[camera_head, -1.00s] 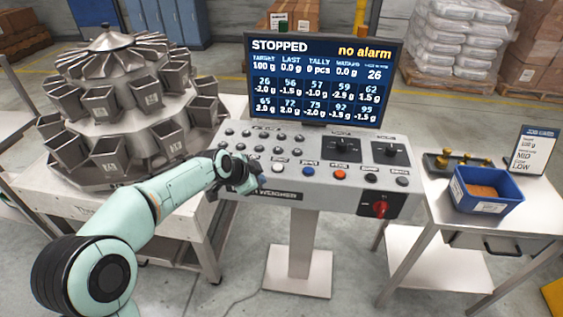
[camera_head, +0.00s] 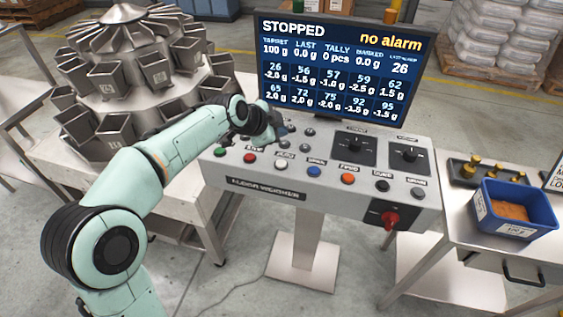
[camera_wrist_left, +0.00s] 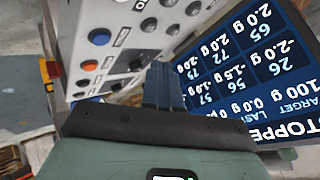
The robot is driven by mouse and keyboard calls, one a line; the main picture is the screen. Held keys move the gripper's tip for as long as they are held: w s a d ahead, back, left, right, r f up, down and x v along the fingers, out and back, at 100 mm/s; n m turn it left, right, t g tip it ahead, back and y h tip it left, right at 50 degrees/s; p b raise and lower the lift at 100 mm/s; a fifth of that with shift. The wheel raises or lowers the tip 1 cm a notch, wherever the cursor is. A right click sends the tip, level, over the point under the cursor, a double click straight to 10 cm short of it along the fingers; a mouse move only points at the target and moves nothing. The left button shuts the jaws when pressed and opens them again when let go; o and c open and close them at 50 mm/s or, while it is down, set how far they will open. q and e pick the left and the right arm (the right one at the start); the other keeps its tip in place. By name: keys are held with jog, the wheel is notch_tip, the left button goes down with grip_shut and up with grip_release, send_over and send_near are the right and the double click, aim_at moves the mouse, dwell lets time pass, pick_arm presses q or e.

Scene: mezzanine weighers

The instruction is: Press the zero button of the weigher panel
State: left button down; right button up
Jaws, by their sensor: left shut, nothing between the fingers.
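The weigher panel (camera_head: 340,188) is a light grey sloped console on a post. Its front row has green (camera_head: 219,152), red (camera_head: 249,158), white (camera_head: 281,164), blue (camera_head: 314,171), orange (camera_head: 348,179), black and grey buttons. Small dark round buttons (camera_head: 309,147) sit behind that row. I cannot read which button is zero. My left gripper (camera_head: 279,131) is shut and empty over the small buttons, hiding some of them. Its fingers (camera_wrist_left: 163,88) also show in the left wrist view, with the blue button (camera_wrist_left: 100,37) beyond. Contact with the panel cannot be told. My right gripper is out of view.
A screen (camera_head: 340,67) reading STOPPED and no alarm stands behind the panel. Two dark selector knobs (camera_head: 408,156) and a red rotary switch (camera_head: 390,220) are on its right. The multihead weigher (camera_head: 130,65) is left; a blue bin (camera_head: 512,226) is right.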

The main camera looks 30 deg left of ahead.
pick_arm(q)
jog(key=b, duration=0.5)
send_over(279, 165)
notch_tip(279, 165, down, 8)
jog(key=shift+f+b, duration=0.4)
jog(key=shift+b, duration=0.05)
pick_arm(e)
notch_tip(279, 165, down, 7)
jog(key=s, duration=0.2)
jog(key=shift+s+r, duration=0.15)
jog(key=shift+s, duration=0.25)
pick_arm(q)
jog(key=shift+f, duration=0.15)
dwell(0.5)
jog(key=shift+f+b, duration=0.3)
jog(key=shift+b, duration=0.25)
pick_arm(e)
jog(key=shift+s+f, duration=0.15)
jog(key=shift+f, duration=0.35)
